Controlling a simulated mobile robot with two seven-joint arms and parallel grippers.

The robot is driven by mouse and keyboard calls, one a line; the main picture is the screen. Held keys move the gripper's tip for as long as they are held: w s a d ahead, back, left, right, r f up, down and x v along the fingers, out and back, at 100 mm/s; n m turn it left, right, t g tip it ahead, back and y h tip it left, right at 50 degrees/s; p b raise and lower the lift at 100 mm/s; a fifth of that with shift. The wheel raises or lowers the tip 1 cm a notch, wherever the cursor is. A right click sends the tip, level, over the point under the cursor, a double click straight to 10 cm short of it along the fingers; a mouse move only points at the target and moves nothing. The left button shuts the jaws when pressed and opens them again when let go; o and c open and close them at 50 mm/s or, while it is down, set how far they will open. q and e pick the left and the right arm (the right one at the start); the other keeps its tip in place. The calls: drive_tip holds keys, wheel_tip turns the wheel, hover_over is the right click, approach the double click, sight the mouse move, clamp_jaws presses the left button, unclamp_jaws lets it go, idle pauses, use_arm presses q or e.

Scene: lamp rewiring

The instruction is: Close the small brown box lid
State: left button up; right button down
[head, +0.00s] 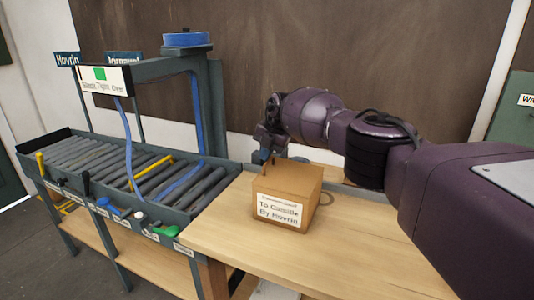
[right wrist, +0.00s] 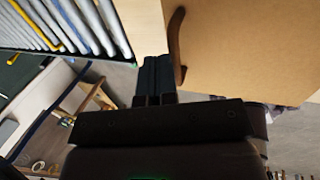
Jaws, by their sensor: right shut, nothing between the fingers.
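The small brown box (head: 284,208) stands on the wooden bench, with a white label on its front. Its top face looks covered by the lid (head: 297,175); I cannot tell whether the lid is fully down. In the right wrist view a broad brown panel of the box (right wrist: 245,45) fills the upper right, with a dark brown curved handle (right wrist: 177,45) at its left edge. My right gripper (head: 265,157) is at the box's back left top edge. Its fingers (right wrist: 155,62) are shut and empty, close beside the handle; contact is unclear. My left gripper is out of view.
A roller conveyor (head: 140,180) with a blue cable, yellow pieces and several tools along its front edge stands left of the bench. The wooden bench top (head: 330,255) is clear in front of the box. A brown board (head: 400,60) stands behind.

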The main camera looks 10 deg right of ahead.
drive_tip(key=shift+r, duration=0.1)
idle(0.3)
drive_tip(key=shift+r, duration=0.75)
drive_tip(key=shift+r, duration=0.1)
